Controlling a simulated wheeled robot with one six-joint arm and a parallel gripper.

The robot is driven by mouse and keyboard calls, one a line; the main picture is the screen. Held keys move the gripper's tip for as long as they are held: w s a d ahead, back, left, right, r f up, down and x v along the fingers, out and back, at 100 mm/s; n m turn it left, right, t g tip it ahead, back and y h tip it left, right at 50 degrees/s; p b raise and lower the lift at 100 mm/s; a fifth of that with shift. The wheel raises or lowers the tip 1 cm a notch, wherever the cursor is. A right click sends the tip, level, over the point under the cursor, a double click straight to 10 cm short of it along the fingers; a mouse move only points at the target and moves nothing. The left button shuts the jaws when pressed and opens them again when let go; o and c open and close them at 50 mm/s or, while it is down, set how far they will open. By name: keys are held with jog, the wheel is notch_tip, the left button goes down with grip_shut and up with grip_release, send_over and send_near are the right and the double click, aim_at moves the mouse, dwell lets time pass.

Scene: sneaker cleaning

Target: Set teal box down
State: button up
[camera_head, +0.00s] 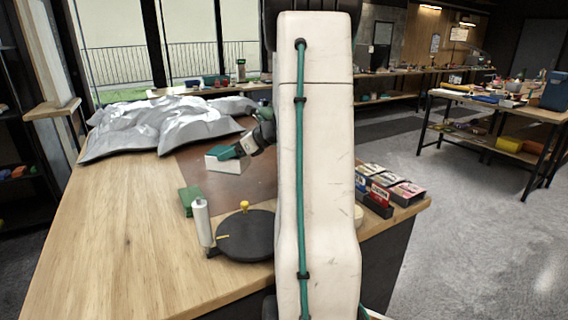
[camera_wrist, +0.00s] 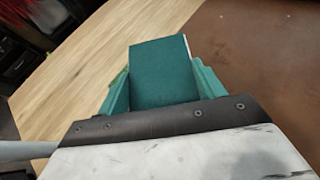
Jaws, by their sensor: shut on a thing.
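The teal box (camera_wrist: 162,72) is held between the two teal fingers of my gripper (camera_wrist: 160,90) in the wrist view. In the head view my gripper (camera_head: 235,152) is over the brown mat (camera_head: 228,185), to the left of my arm. A small box with a pale side (camera_head: 222,164) shows at its fingertips there. I cannot tell whether its underside touches the mat. Part of my gripper and wrist is hidden behind my arm in the head view.
A green block (camera_head: 190,200), a white roller (camera_head: 202,222) and a dark round disc (camera_head: 246,238) stand nearer on the wooden table (camera_head: 110,225). Grey pillow-like bags (camera_head: 165,125) lie behind. Small boxes (camera_head: 385,187) stand at the right edge. The table's left front is clear.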

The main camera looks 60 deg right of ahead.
notch_tip(320, 180, down, 10)
jog(key=shift+s+d+r, duration=0.1)
jog(key=shift+d+r, duration=0.05)
jog(key=shift+r, duration=0.1)
jog(key=o, duration=1.2)
jog(key=shift+f, duration=0.15)
jog(key=shift+r, duration=0.25)
jog(key=v, duration=1.2)
jog(key=shift+f, duration=0.15)
